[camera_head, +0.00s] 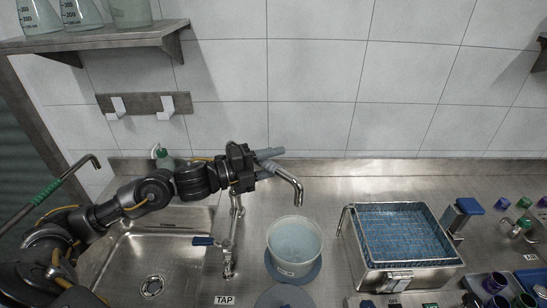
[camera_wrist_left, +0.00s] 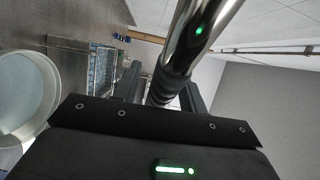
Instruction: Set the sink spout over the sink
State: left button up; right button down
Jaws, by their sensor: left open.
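The steel sink (camera_head: 120,258) is at the lower left of the head view, with a drain in its floor. The tap (camera_head: 228,262) stands at its right edge, with a blue lever on the sink side. The tap's bent chrome spout (camera_head: 291,183) points right, its outlet above the white bucket (camera_head: 278,256), not the sink. My left gripper (camera_head: 271,159) is open at the spout, near its upper bend. In the left wrist view, the chrome spout (camera_wrist_left: 198,40) and its black ribbed sleeve (camera_wrist_left: 164,86) run between the jaws. My arm hides part of the spout. My right gripper is out of view.
A green soap bottle (camera_head: 163,160) stands behind the sink. A bent steel rod with green grip (camera_head: 48,191) is at far left. A shelf (camera_head: 100,38) hangs above.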

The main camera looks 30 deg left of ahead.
pick_arm(q)
grip_shut()
dwell(0.3)
